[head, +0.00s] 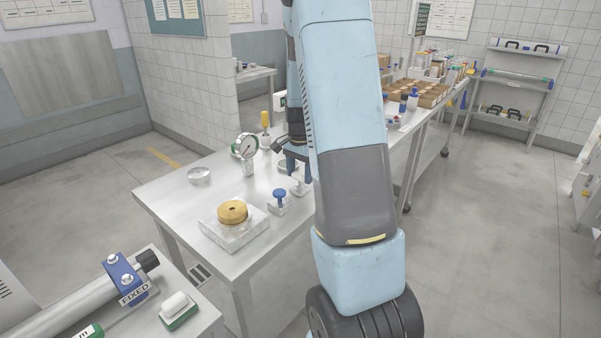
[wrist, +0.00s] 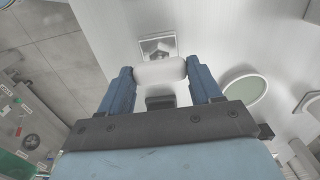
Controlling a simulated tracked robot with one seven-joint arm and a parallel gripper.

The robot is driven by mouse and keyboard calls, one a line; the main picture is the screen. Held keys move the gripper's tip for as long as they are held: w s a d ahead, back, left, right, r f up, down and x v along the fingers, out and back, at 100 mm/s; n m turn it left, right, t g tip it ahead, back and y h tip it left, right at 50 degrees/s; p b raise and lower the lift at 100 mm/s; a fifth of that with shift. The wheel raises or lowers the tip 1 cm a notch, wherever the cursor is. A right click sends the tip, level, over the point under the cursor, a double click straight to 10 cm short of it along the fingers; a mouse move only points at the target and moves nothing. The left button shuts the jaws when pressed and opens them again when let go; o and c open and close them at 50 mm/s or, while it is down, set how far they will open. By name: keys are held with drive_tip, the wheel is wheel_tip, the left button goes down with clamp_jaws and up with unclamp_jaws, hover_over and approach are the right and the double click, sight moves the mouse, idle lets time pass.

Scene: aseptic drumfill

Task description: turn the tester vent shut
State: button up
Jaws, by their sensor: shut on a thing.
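My gripper (head: 297,165) is over the steel table, partly hidden behind my arm. In the wrist view my gripper (wrist: 160,76) has its two blue fingers at either side of a pale, rounded handle (wrist: 160,70) and is shut on it. This handle looks like the tester vent, but its turn position cannot be told. A small square base (wrist: 157,46) shows just beyond it. In the head view a small pale block (head: 300,188) stands beneath the fingers.
On the steel table (head: 165,205), a blue knob (head: 280,195) on a block, a brass disc (head: 233,211) on a clear base, a dial gauge (head: 245,146) and a clear dish (head: 199,175) stand near.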

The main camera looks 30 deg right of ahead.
sight(299, 174)
drive_tip(key=shift+w+a, duration=0.1)
idle(0.3)
drive_tip(key=o, duration=1.1)
drive_tip(key=shift+c, duration=0.2)
wheel_tip(299, 174, up, 14)
drive_tip(key=shift+f, duration=0.15)
